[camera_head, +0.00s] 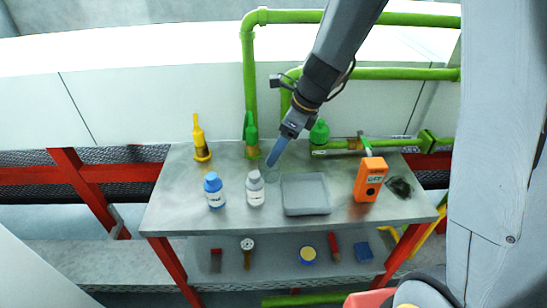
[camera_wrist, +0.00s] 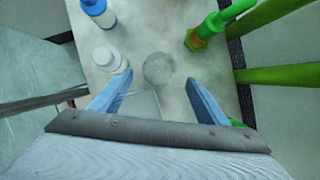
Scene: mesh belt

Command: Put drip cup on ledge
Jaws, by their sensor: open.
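A round, clear, greyish cup (camera_head: 270,174), which looks like the drip cup, stands on the steel table behind the grey tray. It also shows in the wrist view (camera_wrist: 158,70), ahead of and between my fingers. My gripper (camera_head: 274,158) has blue fingers and points down at the cup from above. In the wrist view my gripper (camera_wrist: 159,77) is open, with nothing held between the fingers. I cannot tell for sure which surface is the ledge; a lower shelf (camera_head: 280,270) runs under the table.
The steel table (camera_head: 170,215) holds a blue-capped bottle (camera_head: 214,190), a white bottle (camera_head: 255,188), a grey tray (camera_head: 305,209) and an orange meter (camera_head: 370,180). Several small items lie on the lower shelf.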

